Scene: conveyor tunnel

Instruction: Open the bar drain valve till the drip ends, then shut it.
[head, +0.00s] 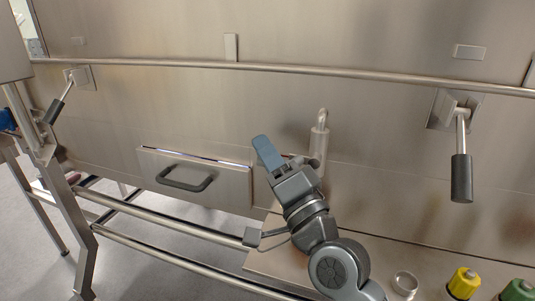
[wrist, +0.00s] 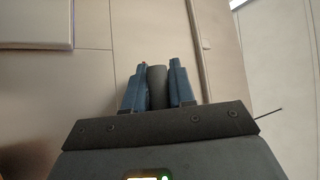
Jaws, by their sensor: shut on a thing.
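My gripper (head: 267,153) is at the front of the steel housing, left of a short upright metal pipe fitting (head: 319,143) with a bent top. In the wrist view, the blue fingers (wrist: 156,88) are shut on a dark round bar handle (wrist: 156,86), one finger on each side. Two levers with black grips hang from wall brackets, one at the left (head: 55,110) and one at the right (head: 461,178). I can make out no drip.
A drawer with a dark handle (head: 186,180) is left of my gripper. A long rail (head: 300,71) crosses the housing above. A metal ring (head: 405,284), a yellow knob (head: 463,283) and a green knob (head: 518,291) are at the lower right. Frame legs stand at the left.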

